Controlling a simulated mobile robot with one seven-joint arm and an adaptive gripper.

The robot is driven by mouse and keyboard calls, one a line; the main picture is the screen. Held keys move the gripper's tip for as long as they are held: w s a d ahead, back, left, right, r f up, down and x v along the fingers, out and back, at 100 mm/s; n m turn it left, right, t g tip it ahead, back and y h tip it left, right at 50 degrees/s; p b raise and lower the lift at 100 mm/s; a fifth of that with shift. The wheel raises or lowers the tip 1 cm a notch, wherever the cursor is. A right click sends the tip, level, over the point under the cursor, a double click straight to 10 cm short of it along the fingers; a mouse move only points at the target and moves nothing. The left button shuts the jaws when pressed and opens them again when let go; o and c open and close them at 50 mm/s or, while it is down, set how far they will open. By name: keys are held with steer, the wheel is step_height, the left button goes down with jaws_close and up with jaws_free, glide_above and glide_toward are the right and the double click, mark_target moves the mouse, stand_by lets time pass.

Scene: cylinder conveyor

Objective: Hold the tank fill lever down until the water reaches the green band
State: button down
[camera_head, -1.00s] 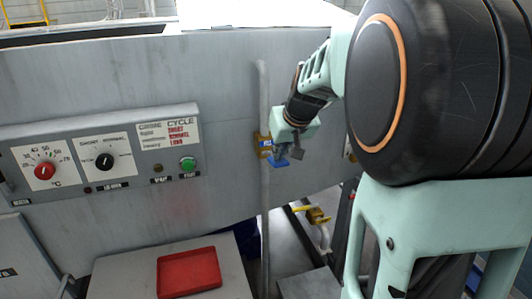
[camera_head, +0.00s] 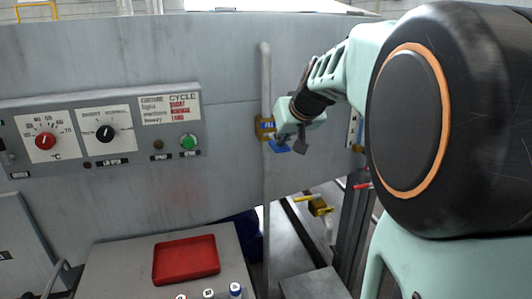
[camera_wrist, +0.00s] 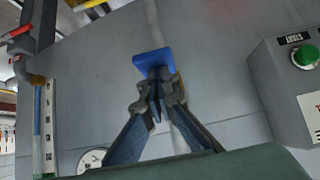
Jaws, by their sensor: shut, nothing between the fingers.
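The tank fill lever has a blue paddle (camera_head: 279,147) on a yellow fill bracket (camera_head: 265,127) on the grey tank wall. My gripper (camera_head: 291,147) is shut and empty at the paddle. In the wrist view, the shut fingertips (camera_wrist: 157,78) overlap the lower edge of the blue paddle (camera_wrist: 152,61); they look in contact, but I cannot be sure. A level gauge (camera_head: 354,130) stands right of the lever, partly behind my arm.
A vertical grey pipe (camera_head: 266,200) runs close left of the lever. The control panel (camera_head: 110,132) with dials and a green button (camera_head: 188,142) is further left. Below are a red tray (camera_head: 186,260), several small cylinders (camera_head: 235,290) and a yellow-handled valve (camera_head: 318,204).

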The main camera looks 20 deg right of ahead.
mark_target(282, 152)
steer(key=shift+s+f+t+b, duration=0.15)
steer(key=shift+f+t+b, duration=0.95)
steer(key=shift+b, duration=2.85)
steer(key=shift+f+b, duration=0.6)
steer(key=shift+b, duration=0.5)
steer(key=shift+s+a+f+g, duration=0.1)
steer(key=shift+s+f+g, duration=0.05)
steer(key=shift+f+g, duration=0.15)
stand_by(2.7)
